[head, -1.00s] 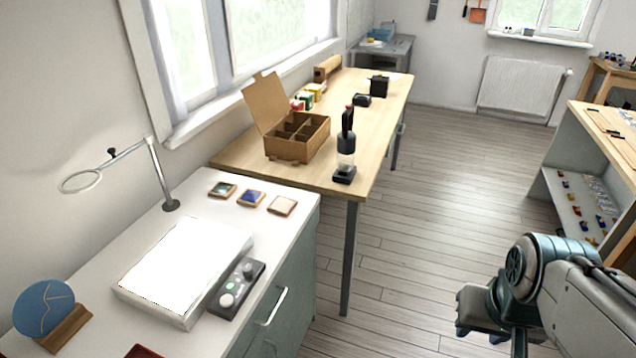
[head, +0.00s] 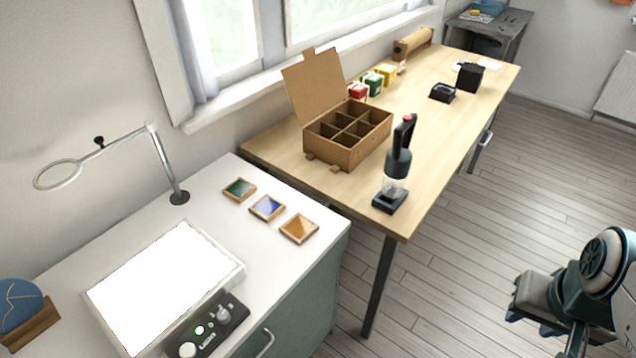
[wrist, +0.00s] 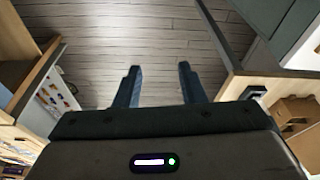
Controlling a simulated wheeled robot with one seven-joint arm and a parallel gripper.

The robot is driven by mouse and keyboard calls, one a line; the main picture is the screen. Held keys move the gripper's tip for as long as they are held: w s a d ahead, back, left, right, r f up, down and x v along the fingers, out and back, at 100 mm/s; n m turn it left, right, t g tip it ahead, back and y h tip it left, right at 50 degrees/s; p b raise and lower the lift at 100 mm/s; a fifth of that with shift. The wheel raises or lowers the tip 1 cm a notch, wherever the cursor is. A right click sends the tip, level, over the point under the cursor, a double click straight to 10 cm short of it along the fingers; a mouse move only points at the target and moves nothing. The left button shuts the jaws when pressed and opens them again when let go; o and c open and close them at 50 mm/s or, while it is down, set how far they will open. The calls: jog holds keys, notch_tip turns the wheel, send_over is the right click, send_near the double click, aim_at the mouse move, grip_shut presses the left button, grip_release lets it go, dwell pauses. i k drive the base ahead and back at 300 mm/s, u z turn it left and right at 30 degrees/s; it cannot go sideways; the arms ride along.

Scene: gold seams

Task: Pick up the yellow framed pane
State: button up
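The yellow framed pane (head: 299,229) is a small amber square in a wooden frame. It lies flat on the white counter (head: 222,211), near its right edge, in the head view. A blue framed pane (head: 267,207) and a green framed pane (head: 239,189) lie in a row to its left, with small gaps between them. In the wrist view my gripper (wrist: 159,82) is open and empty, its two fingers apart above the wooden floor. My arm is at the lower right of the head view, well away from the panes. No pane shows in the wrist view.
A lit light panel (head: 165,285) with a control box (head: 207,328) fills the counter's front. A ring on a bent stand (head: 178,190) rises behind. The wooden table (head: 440,150) beyond holds an open cardboard box (head: 345,140) and a dark bottle-like device (head: 396,170).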

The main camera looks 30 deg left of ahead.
aim_at(299, 228)
jog(key=u, duration=0.75)
jog(key=i, duration=0.8)
jog(key=u, duration=0.8)
